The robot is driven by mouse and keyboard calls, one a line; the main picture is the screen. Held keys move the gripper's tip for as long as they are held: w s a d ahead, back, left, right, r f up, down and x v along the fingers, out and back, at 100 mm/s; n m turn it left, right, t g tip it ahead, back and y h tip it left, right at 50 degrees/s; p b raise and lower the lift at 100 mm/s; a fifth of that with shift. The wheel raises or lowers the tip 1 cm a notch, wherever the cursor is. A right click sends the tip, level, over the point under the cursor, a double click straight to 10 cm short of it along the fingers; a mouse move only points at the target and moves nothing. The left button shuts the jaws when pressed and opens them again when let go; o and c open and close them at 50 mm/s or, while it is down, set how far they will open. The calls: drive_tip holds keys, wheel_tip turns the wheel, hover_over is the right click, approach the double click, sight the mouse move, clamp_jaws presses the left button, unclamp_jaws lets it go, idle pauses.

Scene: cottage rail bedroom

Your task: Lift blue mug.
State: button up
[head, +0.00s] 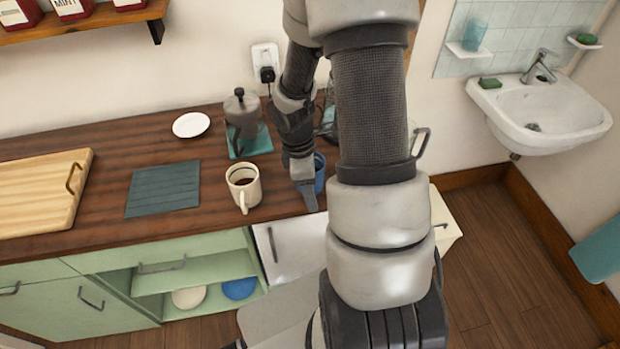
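The blue mug (320,177) stands near the front right of the dark wooden counter. Most of it is hidden behind my gripper and arm; only a strip of its blue side shows. My gripper (308,196) points down at the mug, with its fingers overlapping the mug's left side in the picture. I cannot tell whether the fingers touch it, or whether they are open or shut. The mug's handle and base are hidden, so I see no gap under it.
A cream mug (243,187) with dark liquid stands just left of my gripper. Behind it are a moka pot (241,112) on a teal mat and a white saucer (191,125). A slate mat (163,188) and a wooden board (40,190) lie farther left. My arm hides the counter's right end.

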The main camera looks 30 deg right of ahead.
clamp_jaws()
idle(0.3)
